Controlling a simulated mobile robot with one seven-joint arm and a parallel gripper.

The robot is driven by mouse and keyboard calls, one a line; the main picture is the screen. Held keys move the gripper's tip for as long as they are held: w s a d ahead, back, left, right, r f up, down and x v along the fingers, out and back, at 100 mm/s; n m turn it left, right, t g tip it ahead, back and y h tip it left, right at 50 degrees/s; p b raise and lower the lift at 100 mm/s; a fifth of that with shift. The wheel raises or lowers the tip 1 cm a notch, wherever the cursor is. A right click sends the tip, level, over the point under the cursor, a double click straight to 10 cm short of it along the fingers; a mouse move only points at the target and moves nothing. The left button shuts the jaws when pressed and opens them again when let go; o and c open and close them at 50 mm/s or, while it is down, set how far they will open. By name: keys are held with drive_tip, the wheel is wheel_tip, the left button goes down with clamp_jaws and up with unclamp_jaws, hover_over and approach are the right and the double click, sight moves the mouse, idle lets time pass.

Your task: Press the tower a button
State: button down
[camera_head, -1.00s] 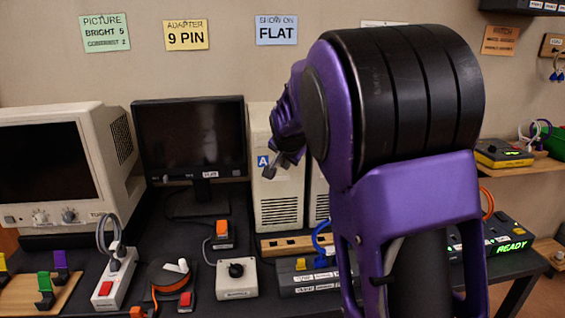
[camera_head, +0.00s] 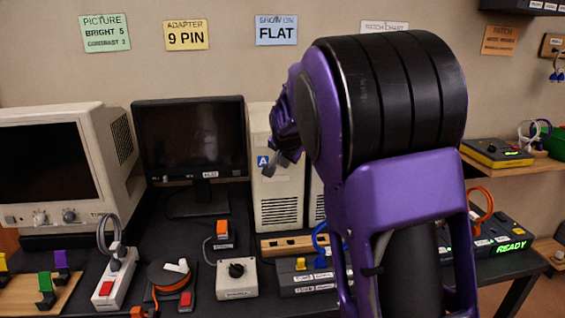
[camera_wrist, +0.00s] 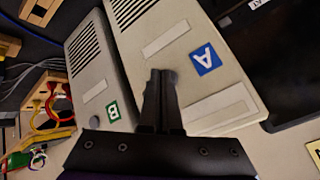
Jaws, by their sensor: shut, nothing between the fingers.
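Tower A (camera_head: 277,205) is a beige computer case with a blue "A" label (camera_wrist: 205,60), standing right of the dark flat monitor. My gripper (camera_head: 275,168) is shut and empty in front of its upper front, close to the label. In the wrist view the closed fingers (camera_wrist: 161,75) point at tower A's front panel, beside the label. A grey rounded shape shows at the fingertips; I cannot tell if it is the button or whether they touch. Tower B (camera_wrist: 88,85), with a green "B" label (camera_wrist: 112,110) and a round grey button (camera_wrist: 97,123), stands beside it.
The flat monitor (camera_head: 190,135) stands left of the towers. A grey box with a black knob (camera_head: 237,278), a power strip (camera_head: 115,278) and a cable reel (camera_head: 172,278) lie in front on the black table. My arm hides much of the right side.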

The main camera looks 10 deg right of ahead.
idle(0.3)
drive_tip(key=shift+s+b, duration=0.4)
drive_tip(key=shift+s, duration=0.15)
drive_tip(key=s+b, duration=0.1)
drive_tip(key=s, duration=0.5)
drive_tip(key=shift+b, duration=0.3)
drive_tip(key=shift+a, duration=0.1)
